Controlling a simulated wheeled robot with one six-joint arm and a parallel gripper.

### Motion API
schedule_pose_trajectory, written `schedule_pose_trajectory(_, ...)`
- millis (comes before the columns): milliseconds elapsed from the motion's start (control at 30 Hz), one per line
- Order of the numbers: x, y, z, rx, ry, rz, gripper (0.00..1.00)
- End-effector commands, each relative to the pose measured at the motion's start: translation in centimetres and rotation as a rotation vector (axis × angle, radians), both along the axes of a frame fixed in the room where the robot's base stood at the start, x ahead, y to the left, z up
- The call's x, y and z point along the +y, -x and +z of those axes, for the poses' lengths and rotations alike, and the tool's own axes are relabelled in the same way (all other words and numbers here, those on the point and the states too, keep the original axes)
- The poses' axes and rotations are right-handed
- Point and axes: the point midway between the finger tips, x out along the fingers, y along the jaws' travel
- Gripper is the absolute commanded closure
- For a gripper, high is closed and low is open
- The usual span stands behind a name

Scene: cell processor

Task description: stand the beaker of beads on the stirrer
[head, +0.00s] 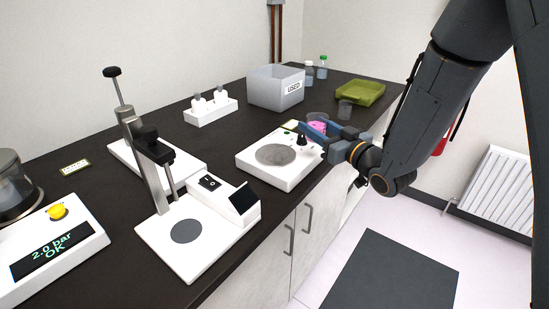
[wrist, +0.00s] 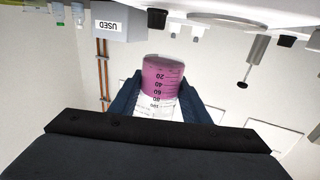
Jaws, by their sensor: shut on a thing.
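My gripper (head: 318,131) is shut on the beaker of beads (head: 317,125), a clear graduated beaker with pink beads in its lower part. In the wrist view, which is upside down, the beaker (wrist: 160,85) sits between the blue fingers and looks upright in the room. The stirrer (head: 264,171) seems to be the white box with a round grey plate and a black knob. The beaker appears at the stirrer's far right corner, away from the plate's middle. I cannot tell its exact height. The stirrer's plate is clear. The fingers partly hide the beaker in the head view.
Left of the stirrer are a white column stand (head: 150,165) and a switch box (head: 222,198). A pressure unit (head: 50,250) is at front left.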

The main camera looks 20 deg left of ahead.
Motion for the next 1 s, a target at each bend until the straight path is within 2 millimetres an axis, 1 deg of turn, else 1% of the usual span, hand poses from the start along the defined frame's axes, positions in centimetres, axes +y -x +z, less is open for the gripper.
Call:
schedule_pose_trajectory(33, 2.7, 0.3, 1.1, -0.008, 0.001, 0.045, 0.98)
schedule_pose_trajectory(100, 5.5, 0.7, 2.2, -0.008, 0.004, 0.091, 0.98)
schedule_pose_trajectory(200, 8.5, 1.4, 3.5, -0.007, 0.008, 0.139, 0.98)
schedule_pose_trajectory(300, 10.3, 1.9, 4.3, -0.007, 0.012, 0.168, 0.98)
schedule_pose_trajectory(367, 11.0, 2.2, 4.5, -0.004, 0.013, 0.178, 0.98)
schedule_pose_trajectory(433, 11.3, 2.2, 4.1, -0.002, 0.014, 0.183, 0.98)
schedule_pose_trajectory(700, 11.3, 2.2, 0.2, -0.002, 0.013, 0.182, 0.98)
schedule_pose_trajectory(1000, 11.2, 2.2, -2.1, -0.002, 0.013, 0.182, 0.98)
